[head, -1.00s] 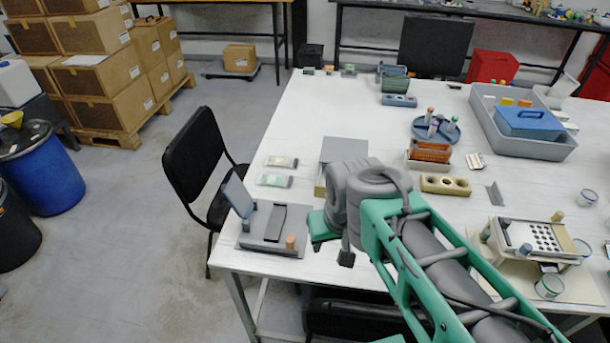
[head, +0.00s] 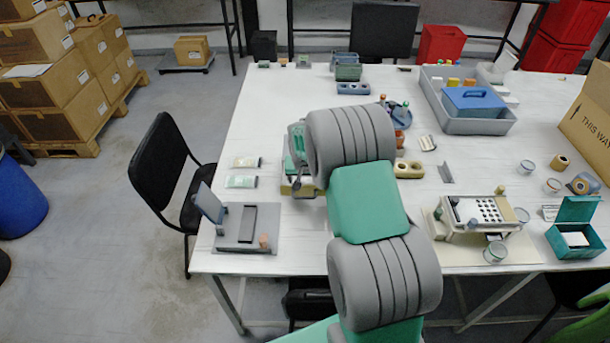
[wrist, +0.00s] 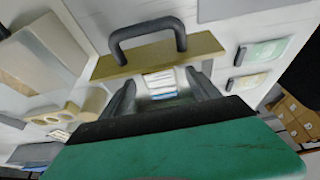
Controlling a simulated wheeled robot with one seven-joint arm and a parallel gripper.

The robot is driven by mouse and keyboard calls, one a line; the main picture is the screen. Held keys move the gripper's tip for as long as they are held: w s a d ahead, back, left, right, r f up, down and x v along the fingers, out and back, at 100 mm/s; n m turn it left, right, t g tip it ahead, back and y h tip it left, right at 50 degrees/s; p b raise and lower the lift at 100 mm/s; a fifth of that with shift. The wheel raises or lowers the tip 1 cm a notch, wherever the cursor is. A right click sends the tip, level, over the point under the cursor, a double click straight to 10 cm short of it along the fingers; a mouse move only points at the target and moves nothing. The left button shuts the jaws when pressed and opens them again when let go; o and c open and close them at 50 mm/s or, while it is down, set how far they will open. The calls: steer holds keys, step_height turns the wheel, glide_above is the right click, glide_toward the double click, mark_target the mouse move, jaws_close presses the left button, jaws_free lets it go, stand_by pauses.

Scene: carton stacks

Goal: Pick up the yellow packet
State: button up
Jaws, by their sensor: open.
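The yellow packet (head: 246,162) lies flat on the left part of the white table in the head view. It is pale with a dark end. In the wrist view the yellow packet (wrist: 248,82) lies at the right, outside the jaws. My gripper (wrist: 160,82) is open, its two dark fingers apart above a yellow-olive drawer front (wrist: 160,55) with a dark handle. Something pale with stripes shows between the fingers; I cannot tell what it is. In the head view my arm hides the fingertips. The gripper is to the right of the packet and apart from it.
A green packet (head: 241,182) lies just in front of the yellow one. A grey stand (head: 238,232) with a raised plate is nearer the table's front left edge. A black chair (head: 165,170) stands left of the table. Table behind the packets is clear.

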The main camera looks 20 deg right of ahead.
steer(key=shift+w+f, duration=0.1)
steer(key=shift+f, duration=0.15)
steer(key=c, duration=1.4)
steer(key=shift+r, duration=0.15)
